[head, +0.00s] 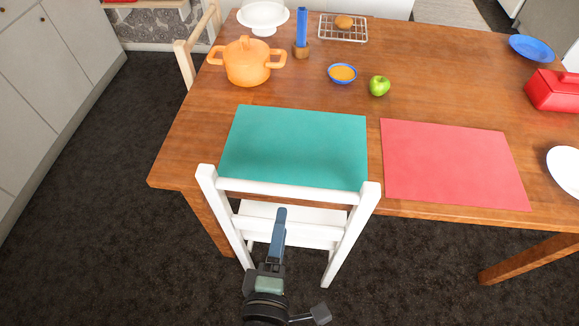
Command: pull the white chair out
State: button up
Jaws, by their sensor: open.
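The white chair (292,192) stands at the near side of the wooden table (168,170), its backrest toward me and its seat partly under the tabletop. Its top rail overlaps the near edge of a teal placemat in the picture. My gripper (280,215) is in front of the chair back, pointing at it, with its blue finger in front of the lower rails. The gripper is open and holds nothing. I cannot tell whether it touches the chair. The arm hides part of the chair's lower middle.
A teal placemat (294,146) and a red placemat (450,165) lie on the table. An orange pot (246,64), blue bowl (342,74) and green apple (379,86) stand beyond them. A light wooden chair (183,62) is at the left. Dark floor (120,220) is clear at left.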

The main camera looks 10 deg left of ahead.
jog(key=w, duration=0.4)
jog(key=w+f+b, duration=0.1)
jog(key=w, duration=0.3)
jog(key=w+f, duration=0.1)
jog(key=w, duration=0.3)
jog(key=shift+w+f, duration=0.25)
jog(key=shift+w, duration=0.1)
grip_shut()
dwell(1.0)
